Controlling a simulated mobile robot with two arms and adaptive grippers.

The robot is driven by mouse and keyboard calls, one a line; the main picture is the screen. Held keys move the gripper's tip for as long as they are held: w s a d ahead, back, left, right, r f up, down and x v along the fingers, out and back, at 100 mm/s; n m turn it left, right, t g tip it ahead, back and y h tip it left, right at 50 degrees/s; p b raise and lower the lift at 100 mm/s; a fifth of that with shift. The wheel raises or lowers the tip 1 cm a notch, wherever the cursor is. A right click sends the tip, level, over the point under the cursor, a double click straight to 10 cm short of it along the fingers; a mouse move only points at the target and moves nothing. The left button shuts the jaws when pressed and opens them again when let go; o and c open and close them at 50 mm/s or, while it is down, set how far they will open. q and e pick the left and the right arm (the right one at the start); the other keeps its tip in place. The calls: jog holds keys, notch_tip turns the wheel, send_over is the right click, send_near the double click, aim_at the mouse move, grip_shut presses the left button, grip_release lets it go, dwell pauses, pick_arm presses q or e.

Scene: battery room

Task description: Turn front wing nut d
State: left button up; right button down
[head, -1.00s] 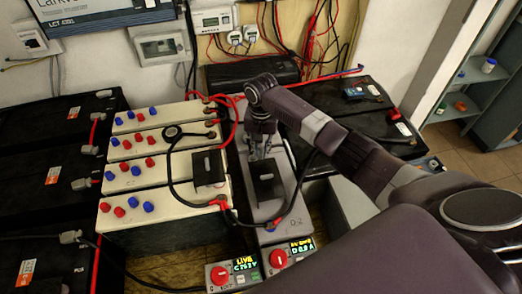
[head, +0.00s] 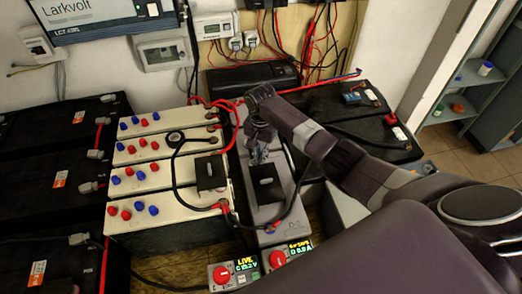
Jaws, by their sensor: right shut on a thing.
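My right gripper (head: 258,158) points down onto the top of the narrow grey battery (head: 285,172), just behind its black cover (head: 265,188). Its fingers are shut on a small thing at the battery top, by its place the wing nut. The fingers hide the nut, so its angle cannot be told. The black cover has a small grey grip (head: 266,181) on it, apart from the fingers. My left gripper is not in view.
White batteries (head: 165,215) with red and blue caps stand left, one with a black cover (head: 210,172). A black cable loops near the gripper. Black batteries (head: 60,180) flank the far left.

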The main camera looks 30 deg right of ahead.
jog(key=shift+a+r+m+p, duration=0.15)
jog(key=shift+r+m+p, duration=0.1)
jog(key=shift+m+p, duration=0.65)
jog(key=m+p, duration=0.1)
jog(key=m, duration=0.1)
jog(key=shift+f+m+p, duration=0.1)
jog(key=shift+m+p, duration=0.3)
jog(key=m+p, duration=0.1)
jog(key=m, duration=0.1)
jog(key=shift+w+m, duration=0.15)
jog(key=shift+m, duration=0.15)
jog(key=shift+f+m+p, duration=0.15)
jog(key=shift+m+p, duration=0.35)
jog(key=shift+m, duration=1)
jog(key=shift+w, duration=0.1)
jog(key=c, duration=2.3)
grip_release()
